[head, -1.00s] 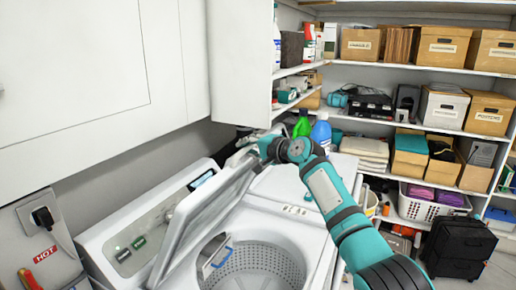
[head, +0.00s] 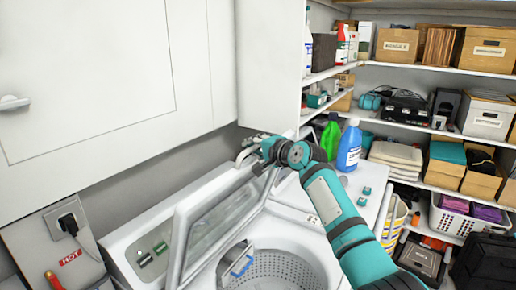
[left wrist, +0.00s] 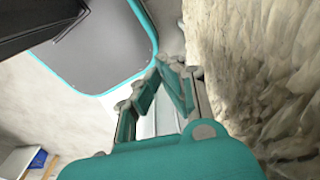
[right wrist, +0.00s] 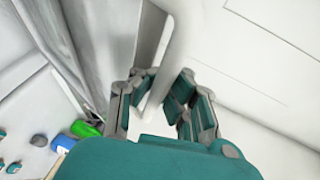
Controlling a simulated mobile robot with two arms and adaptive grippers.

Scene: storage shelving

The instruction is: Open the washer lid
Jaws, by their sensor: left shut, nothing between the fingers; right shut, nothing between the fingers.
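The washer lid (head: 178,245) stands raised over the open washer (head: 300,232), leaning back toward the control panel. Its window faces the open drum (head: 285,268). In the head view my right gripper (head: 248,147) is at the lid's upper far corner, with its fingers partly hard to make out. In the right wrist view my right gripper (right wrist: 160,92) is shut with nothing held, and a pale bar, probably the lid's edge, passes close by its fingers. My left gripper (left wrist: 172,70) is shut and empty in the left wrist view. It is outside the head view.
A white cabinet (head: 90,70) hangs above the washer. A green bottle (head: 331,137) and a blue bottle (head: 349,146) stand beyond my right gripper. Shelves with boxes (head: 485,115) fill the back right. A wall outlet (head: 66,222) is at left.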

